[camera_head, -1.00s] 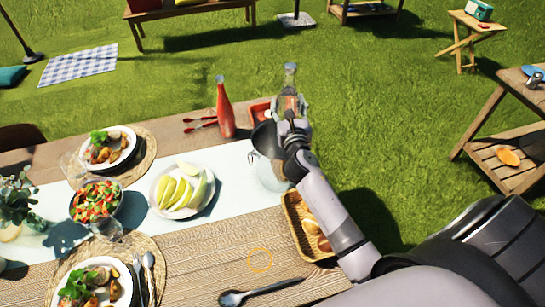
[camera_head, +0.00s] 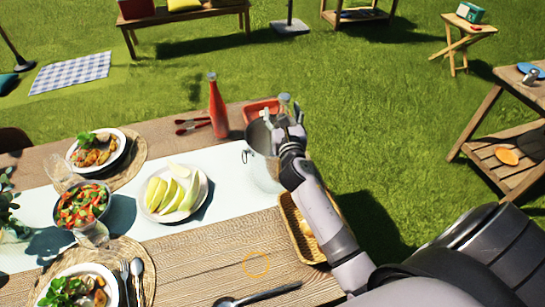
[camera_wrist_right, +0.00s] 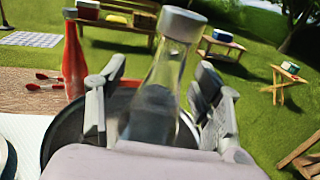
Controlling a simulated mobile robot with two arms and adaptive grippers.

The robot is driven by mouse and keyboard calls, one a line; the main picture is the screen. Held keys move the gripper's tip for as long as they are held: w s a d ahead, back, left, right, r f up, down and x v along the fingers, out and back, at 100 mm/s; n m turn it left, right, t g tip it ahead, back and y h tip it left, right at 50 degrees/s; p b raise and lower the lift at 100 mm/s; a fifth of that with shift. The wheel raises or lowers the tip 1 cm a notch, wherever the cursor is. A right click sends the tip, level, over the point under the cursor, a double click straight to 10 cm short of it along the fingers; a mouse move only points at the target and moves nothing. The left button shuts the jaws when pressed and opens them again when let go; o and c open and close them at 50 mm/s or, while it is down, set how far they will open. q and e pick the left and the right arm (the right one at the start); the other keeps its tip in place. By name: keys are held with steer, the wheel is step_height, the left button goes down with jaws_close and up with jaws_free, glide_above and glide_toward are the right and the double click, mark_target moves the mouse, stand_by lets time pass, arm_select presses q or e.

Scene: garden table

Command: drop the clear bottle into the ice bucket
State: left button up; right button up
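The clear bottle (camera_wrist_right: 158,100) with its grey cap stands between the spread fingers of my right gripper in the right wrist view. In the head view only the top of the bottle (camera_head: 285,103) shows behind the fingers. The ice bucket (camera_head: 262,138) is a metal pail at the table's right end. Its dark opening (camera_wrist_right: 68,135) shows around the bottle's lower part in the wrist view, and the bottle's base is hidden. My right gripper (camera_head: 283,124) is at the bucket's rim, open, with gaps beside the bottle (camera_wrist_right: 160,105). My left gripper is not in view.
A red bottle (camera_head: 217,106) and a red tray (camera_head: 263,109) stand behind the bucket. A wicker basket (camera_head: 297,228) lies in front, under my right forearm. A fruit plate (camera_head: 173,193) is left of the bucket. Beyond the table's right edge is lawn.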

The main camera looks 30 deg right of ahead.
steer(key=o, duration=0.4)
steer(key=shift+f, duration=0.1)
steer(key=shift+c, duration=0.2)
steer(key=v, duration=1.2)
steer(key=shift+s+f, duration=0.1)
steer(key=shift+s, duration=0.05)
